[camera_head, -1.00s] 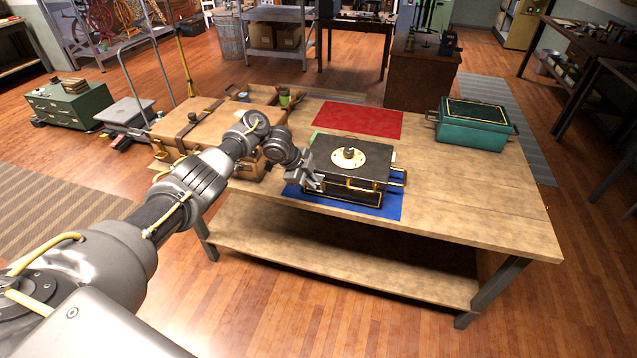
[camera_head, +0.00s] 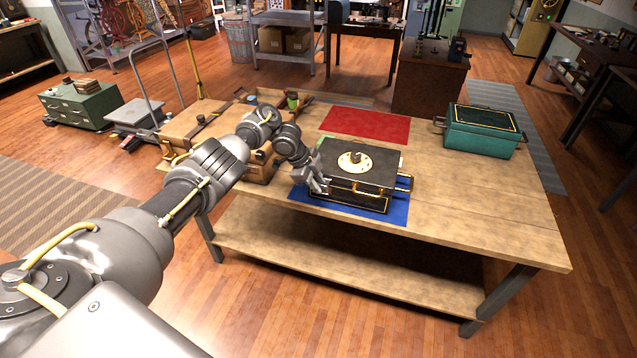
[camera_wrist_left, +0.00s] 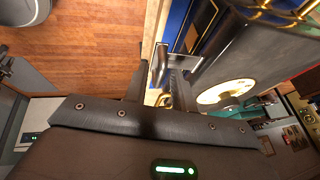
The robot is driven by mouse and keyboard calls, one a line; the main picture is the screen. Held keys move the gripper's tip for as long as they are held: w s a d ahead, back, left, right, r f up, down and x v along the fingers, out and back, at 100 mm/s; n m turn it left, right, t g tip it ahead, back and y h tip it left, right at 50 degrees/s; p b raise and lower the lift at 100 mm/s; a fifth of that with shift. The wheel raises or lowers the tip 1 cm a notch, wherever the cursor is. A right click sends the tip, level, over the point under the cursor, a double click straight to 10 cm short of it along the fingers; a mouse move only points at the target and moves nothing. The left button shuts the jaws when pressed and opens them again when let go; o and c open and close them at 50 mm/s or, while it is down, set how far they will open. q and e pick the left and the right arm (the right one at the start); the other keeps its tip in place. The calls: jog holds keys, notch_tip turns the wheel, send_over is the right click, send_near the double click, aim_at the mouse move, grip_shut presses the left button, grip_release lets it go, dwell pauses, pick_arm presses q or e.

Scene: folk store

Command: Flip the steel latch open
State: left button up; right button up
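A black case (camera_head: 374,165) with brass trim and a round cream plate (camera_head: 355,161) on its lid stands on a blue mat (camera_head: 398,214). The lid looks closed. My right gripper is out of view.
A red mat (camera_head: 366,125) lies behind the case. A green box (camera_head: 483,131) stands at the table's right end. A wooden case (camera_head: 197,122) and a tray with small items are at left. The wooden tabletop (camera_head: 470,205) is clear at the front right.

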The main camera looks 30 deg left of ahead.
pick_arm(q)
jog(key=shift+o, duration=0.3)
jog(key=shift+r, duration=0.1)
jog(key=shift+a+r, duration=0.15)
jog(key=shift+r, duration=0.15)
jog(key=p+v, duration=0.3)
jog(key=v, duration=0.7)
jog(key=shift+s, duration=0.15)
